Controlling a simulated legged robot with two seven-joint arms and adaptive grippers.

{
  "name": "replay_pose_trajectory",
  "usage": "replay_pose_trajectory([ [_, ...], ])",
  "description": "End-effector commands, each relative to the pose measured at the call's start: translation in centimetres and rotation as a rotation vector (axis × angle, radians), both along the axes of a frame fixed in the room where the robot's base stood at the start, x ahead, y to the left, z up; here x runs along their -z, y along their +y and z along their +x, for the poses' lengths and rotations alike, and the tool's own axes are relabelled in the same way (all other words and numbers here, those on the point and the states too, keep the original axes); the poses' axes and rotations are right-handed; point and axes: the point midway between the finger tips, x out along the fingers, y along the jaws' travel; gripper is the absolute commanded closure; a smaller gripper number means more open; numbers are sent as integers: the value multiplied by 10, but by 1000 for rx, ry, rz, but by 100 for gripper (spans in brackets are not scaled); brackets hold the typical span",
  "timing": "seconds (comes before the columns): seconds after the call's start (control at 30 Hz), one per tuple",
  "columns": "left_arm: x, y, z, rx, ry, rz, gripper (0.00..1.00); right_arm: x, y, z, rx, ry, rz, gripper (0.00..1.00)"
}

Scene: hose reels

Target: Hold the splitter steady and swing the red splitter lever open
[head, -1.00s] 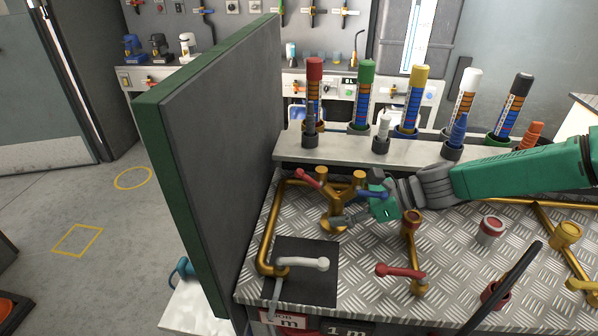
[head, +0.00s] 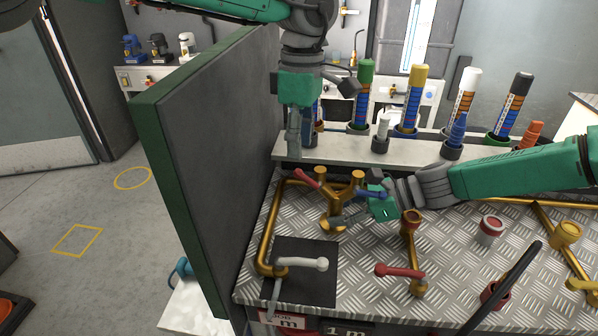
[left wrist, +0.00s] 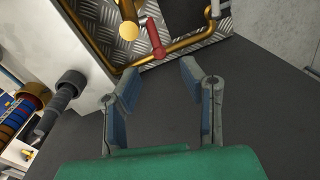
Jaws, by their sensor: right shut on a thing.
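The brass Y-shaped splitter (head: 336,208) stands on the tread-plate bench, with a red lever (head: 307,178) on its left branch and a blue lever (head: 372,194) on its right. My right gripper (head: 344,217) is shut on the splitter's lower body from the right. My left gripper (head: 294,150) hangs fingers-down above and behind the red lever, apart from it. In the left wrist view, my left gripper (left wrist: 160,72) is open and empty. The red lever (left wrist: 156,38) lies beyond the fingertips, near the splitter's brass branch (left wrist: 112,27).
A tall dark panel (head: 215,150) with a green edge stands close on the left. A pale rack (head: 345,149) of coloured tubes runs behind the splitter. A white-handled valve (head: 305,263) and another red-handled valve (head: 400,271) are in front.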

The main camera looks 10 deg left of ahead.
Motion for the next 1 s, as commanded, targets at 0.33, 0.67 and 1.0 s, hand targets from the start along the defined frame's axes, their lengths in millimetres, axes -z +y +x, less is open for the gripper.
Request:
replay_pose_trajectory([
  [0.33,58,1,-4,-1,-1,0,64,-1,0,0,0,-1,1,89],
  [0.67,68,1,-5,-2,-2,-1,64,-1,0,0,0,-1,1,89],
  [1.0,67,1,-5,-2,-2,-1,100,-1,0,0,0,-1,1,89],
])
